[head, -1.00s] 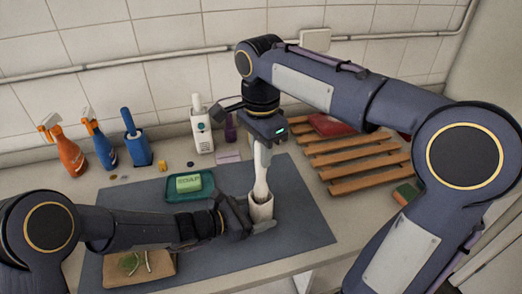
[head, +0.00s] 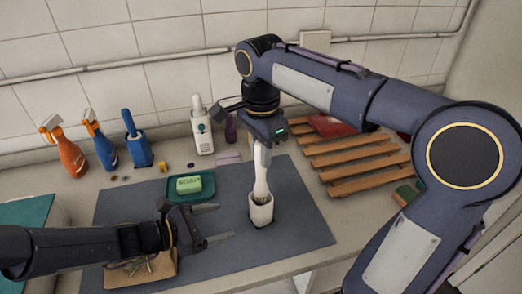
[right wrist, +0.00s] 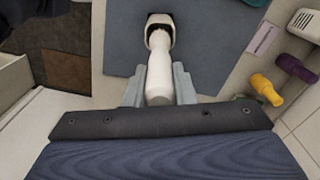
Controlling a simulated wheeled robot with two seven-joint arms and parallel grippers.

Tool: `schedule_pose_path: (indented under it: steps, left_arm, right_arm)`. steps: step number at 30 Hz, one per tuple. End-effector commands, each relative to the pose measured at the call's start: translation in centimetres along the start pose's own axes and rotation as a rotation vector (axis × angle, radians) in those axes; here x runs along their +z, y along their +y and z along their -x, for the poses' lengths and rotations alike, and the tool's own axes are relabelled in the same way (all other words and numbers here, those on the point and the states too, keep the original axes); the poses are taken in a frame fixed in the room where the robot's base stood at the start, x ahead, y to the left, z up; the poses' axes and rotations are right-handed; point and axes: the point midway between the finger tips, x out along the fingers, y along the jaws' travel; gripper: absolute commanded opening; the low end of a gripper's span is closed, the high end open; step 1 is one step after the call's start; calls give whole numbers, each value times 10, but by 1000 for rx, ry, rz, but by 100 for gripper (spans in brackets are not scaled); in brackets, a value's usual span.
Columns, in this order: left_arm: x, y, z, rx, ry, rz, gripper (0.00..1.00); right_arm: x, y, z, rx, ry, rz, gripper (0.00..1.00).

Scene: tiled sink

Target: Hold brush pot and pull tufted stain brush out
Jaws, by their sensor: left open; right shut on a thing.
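The white brush pot (head: 261,213) stands upright on the grey mat. My right gripper (head: 262,148) is above the pot and shut on the brush's handle. The right wrist view shows the brush (right wrist: 160,75) between the fingers of that gripper (right wrist: 159,88), leading down into the pot's mouth (right wrist: 166,21). My left gripper (head: 224,222) is open and empty, left of the pot and apart from it, its fingers pointing towards it.
A green soap on a teal dish (head: 208,177) lies behind my left gripper. A wooden board (head: 150,273) lies under my left arm. Spray bottles (head: 70,155) and a blue brush holder (head: 137,150) stand at the back left. A slatted wooden rack (head: 350,160) lies at the right.

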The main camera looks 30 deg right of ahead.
Motion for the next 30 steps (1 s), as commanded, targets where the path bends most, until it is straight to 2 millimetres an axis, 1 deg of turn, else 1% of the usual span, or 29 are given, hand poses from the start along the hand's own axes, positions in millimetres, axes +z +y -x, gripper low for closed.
schedule_pose_path:
  steps: [1, 3, 15, 30]
  left_arm:
    - [6, 0, 2, 0, 0, 0, 76]
    - [11, 0, 3, 0, 0, 0, 76]
    - [32, 0, 10, 0, 0, 0, 76]
    - [32, 0, 9, 0, 0, 0, 76]
  right_arm:
    - [0, 0, 6, 0, 0, 0, 0]
    - [0, 0, 11, 0, 0, 0, 0]
    - [0, 0, 33, 0, 0, 0, 0]
    - [0, 0, 32, 0, 0, 0, 0]
